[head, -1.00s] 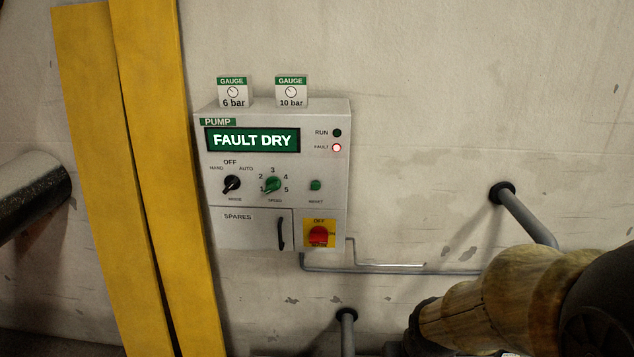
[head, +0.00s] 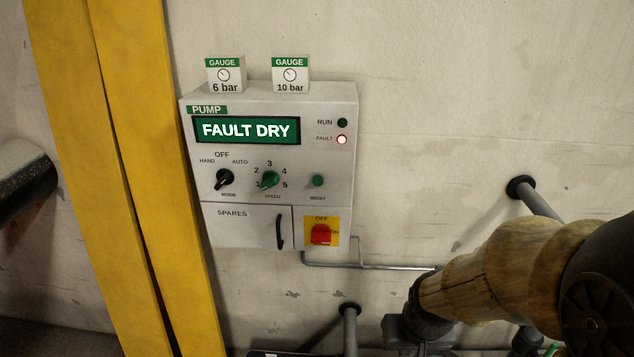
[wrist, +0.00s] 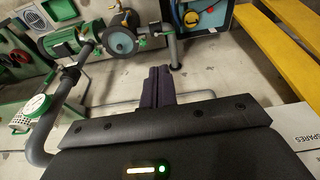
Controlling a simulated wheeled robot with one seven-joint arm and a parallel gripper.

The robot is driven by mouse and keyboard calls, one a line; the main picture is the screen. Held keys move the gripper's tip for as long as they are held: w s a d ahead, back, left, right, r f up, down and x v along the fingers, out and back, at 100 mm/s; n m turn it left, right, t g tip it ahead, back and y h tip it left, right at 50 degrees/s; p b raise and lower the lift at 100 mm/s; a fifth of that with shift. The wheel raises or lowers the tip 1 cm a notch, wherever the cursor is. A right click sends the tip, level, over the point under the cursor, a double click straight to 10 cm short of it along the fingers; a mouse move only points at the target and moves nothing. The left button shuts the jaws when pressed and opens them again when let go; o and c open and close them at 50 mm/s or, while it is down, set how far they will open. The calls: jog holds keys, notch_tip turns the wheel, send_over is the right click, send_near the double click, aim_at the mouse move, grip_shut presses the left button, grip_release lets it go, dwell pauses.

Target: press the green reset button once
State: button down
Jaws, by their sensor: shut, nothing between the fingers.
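The green reset button (head: 318,181) is a small round button on the right side of the grey pump panel (head: 340,205), above the yellow and red OFF switch (head: 321,232). The panel's display (head: 248,130) reads FAULT DRY, the fault lamp (head: 342,139) glows and the run lamp (head: 342,122) is dark. My gripper (wrist: 160,72) shows in the wrist view with its dark fingers together and empty. It is away from the button, which is not visible in the wrist view. In the head view my arm enters at lower right, clear of the panel's face.
Yellow posts (head: 140,170) stand left of the panel. Two gauge boxes (head: 226,75) (head: 291,74) sit on its top. A grey pipe (head: 538,202) leaves the wall at right. The wrist view shows a green motor (wrist: 75,38), a gauge (wrist: 36,106) and a bent pipe (wrist: 55,120).

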aim_at(318, 181)
jog(key=w+a+r+n+t+y+p, duration=0.25)
jog(key=w+a+r+n+p, duration=0.2)
jog(key=w+n+p, duration=0.35)
jog(key=w+a+r+n+t+y+p, duration=0.1)
jog(key=w+a+r+n+t+p, duration=0.45)
jog(key=w, duration=0.55)
jog(key=w+a+r+n+y+p, duration=0.2)
jog(key=a+r+n+y+p, duration=0.1)
jog(key=a+n, duration=0.4)
jog(key=shift+r+n+y, duration=0.75)
jog(key=shift+w, duration=0.15)
jog(key=shift+w+d+p, duration=0.15)
jog(key=shift+w+p, duration=0.7)
jog(key=shift+w, duration=1.35)
jog(key=shift+w+d+p, duration=0.1)
jog(key=shift+w+p, duration=0.7)
jog(key=shift+w, duration=1.4)
jog(key=shift+w, duration=0.15)
